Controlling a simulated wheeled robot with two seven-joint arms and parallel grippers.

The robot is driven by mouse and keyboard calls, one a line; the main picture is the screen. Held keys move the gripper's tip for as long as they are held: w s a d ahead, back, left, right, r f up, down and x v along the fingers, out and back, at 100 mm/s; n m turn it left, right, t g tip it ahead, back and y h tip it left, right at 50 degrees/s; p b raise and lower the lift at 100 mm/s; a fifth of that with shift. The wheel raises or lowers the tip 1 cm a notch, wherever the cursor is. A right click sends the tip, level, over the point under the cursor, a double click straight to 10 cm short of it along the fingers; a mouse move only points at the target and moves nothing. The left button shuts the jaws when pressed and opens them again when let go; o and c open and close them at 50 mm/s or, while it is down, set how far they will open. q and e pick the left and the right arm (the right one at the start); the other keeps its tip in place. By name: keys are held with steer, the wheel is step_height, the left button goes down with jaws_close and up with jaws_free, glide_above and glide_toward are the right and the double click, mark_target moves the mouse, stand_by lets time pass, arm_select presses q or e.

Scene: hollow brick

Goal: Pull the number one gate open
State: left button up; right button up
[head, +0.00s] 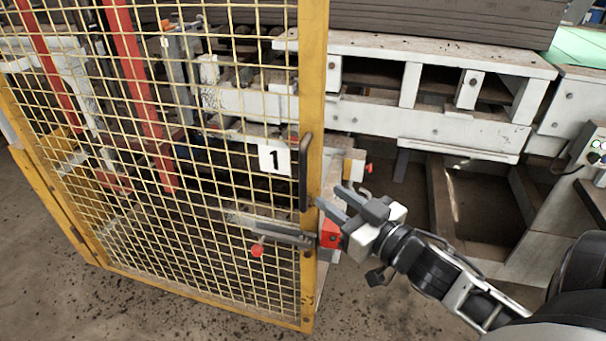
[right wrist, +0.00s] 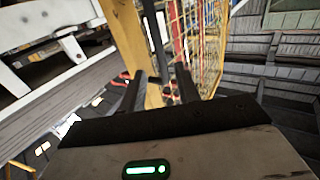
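The number one gate (head: 313,90) is a yellow frame with wire mesh and a white "1" sign (head: 273,157). A black vertical handle (head: 305,172) is on its right-hand post. A red latch block (head: 330,235) sits lower by the post. My right gripper (head: 330,198) is just right of the handle, its fingers apart and empty. In the right wrist view, the handle (right wrist: 154,38) shows ahead, in line with the gap between the fingertips (right wrist: 160,85); I cannot tell if they touch it. My left gripper is not in view.
A white machine frame (head: 430,120) stands behind and right of the gate. A control box with buttons (head: 590,150) is at the right edge. Bare concrete floor (head: 200,315) with dark debris lies in front of the gate.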

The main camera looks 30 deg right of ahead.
mark_target(305, 179)
steer(key=w, duration=0.6)
steer(key=w+a, duration=0.1)
steer(key=w, duration=0.2)
steer(key=shift+w+p, duration=0.15)
steer(key=shift+p, duration=0.15)
